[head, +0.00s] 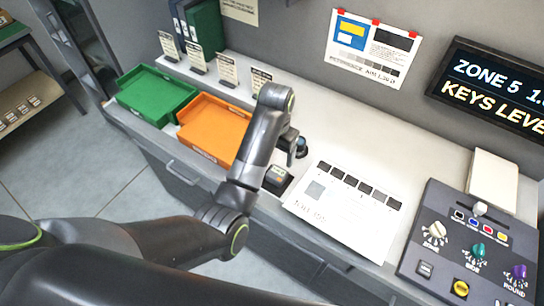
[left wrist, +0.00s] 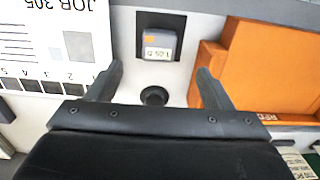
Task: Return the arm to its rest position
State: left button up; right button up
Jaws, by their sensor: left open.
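My left arm (head: 262,130) comes in from the left and reaches over the counter. My left gripper (head: 292,146) points down above the white counter, between the orange tray (head: 214,128) and the job sheet (head: 335,222). In the left wrist view its two fingers (left wrist: 160,72) are spread apart with nothing between them. A small grey unit with a display and an orange patch (left wrist: 158,45) sits in a dark square holder just beyond the fingertips; it also shows in the head view (head: 277,176). My right gripper is not in view.
A dark round knob-like piece (left wrist: 153,96) stands on the counter near the fingers. A green tray (head: 155,93) is at the left, with several label cards behind. A control panel (head: 470,245) with knobs is at the right. A dark sign (head: 495,88) hangs on the wall.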

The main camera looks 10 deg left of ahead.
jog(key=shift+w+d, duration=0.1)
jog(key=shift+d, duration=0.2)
